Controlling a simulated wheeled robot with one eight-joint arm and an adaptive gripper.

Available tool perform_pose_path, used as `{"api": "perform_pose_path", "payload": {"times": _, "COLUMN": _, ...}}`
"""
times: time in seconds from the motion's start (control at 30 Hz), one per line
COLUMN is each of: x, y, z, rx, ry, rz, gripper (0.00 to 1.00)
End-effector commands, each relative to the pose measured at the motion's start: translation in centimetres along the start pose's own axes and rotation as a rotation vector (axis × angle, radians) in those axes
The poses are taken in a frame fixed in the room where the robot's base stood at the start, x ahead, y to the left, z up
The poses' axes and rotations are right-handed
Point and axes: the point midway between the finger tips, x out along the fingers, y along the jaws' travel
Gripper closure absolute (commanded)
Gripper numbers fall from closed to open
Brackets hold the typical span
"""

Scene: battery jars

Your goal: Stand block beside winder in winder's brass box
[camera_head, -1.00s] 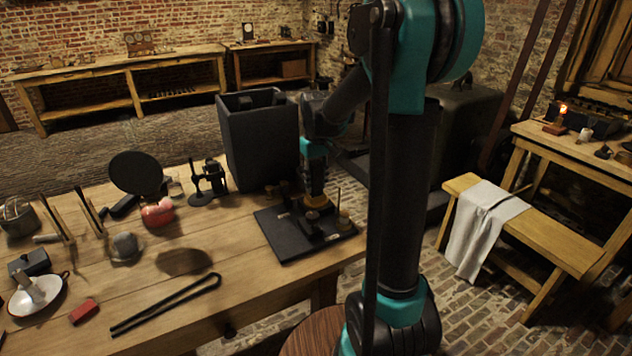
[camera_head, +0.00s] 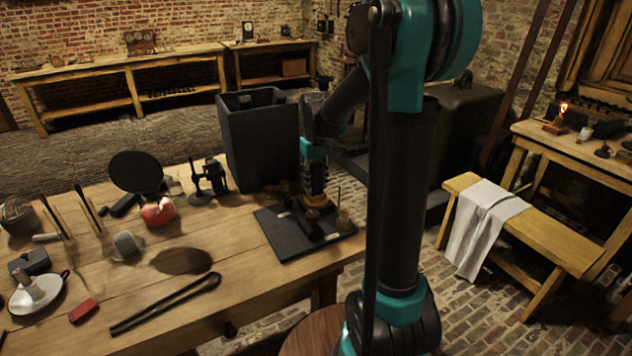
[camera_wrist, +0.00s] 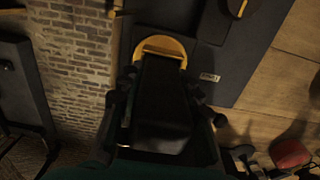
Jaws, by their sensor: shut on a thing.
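My gripper (camera_head: 315,192) points down over the dark tray-like board (camera_head: 283,242) at the table's right end. In the wrist view my gripper (camera_wrist: 163,98) is shut on a dark block (camera_wrist: 165,85), which fills the space between the fingers. A yellow brass rim (camera_wrist: 165,43) curves around the block's far end. It also shows as a brass patch (camera_head: 317,202) under the gripper in the head view. I cannot tell whether the block is inside this brass piece or only above it. I cannot make out the winder clearly; the gripper and shadow hide much here.
A tall dark open box (camera_head: 258,150) stands just behind the board. A small brass piece (camera_head: 343,219) stands at the board's right side.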

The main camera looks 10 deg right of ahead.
Motion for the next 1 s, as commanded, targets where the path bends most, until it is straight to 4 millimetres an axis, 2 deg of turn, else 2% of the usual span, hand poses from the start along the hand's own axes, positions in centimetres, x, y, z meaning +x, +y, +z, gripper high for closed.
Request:
{"api": "perform_pose_path", "payload": {"times": 0.43, "x": 1.01, "y": 0.00, "z": -0.03, "rx": 0.000, "ry": 0.000, "rz": 0.000, "gripper": 1.00}}
{"api": "perform_pose_path", "payload": {"times": 0.47, "x": 0.98, "y": 0.00, "z": -0.02, "rx": 0.000, "ry": 0.000, "rz": 0.000, "gripper": 0.63}}
{"api": "perform_pose_path", "payload": {"times": 0.6, "x": 0.96, "y": 0.00, "z": -0.02, "rx": 0.000, "ry": 0.000, "rz": 0.000, "gripper": 0.45}}
{"api": "perform_pose_path", "payload": {"times": 0.63, "x": 0.96, "y": 0.00, "z": -0.02, "rx": 0.000, "ry": 0.000, "rz": 0.000, "gripper": 0.42}}
{"api": "perform_pose_path", "payload": {"times": 1.0, "x": 0.56, "y": 0.01, "z": -0.02, "rx": 0.000, "ry": 0.000, "rz": 0.000, "gripper": 0.42}}
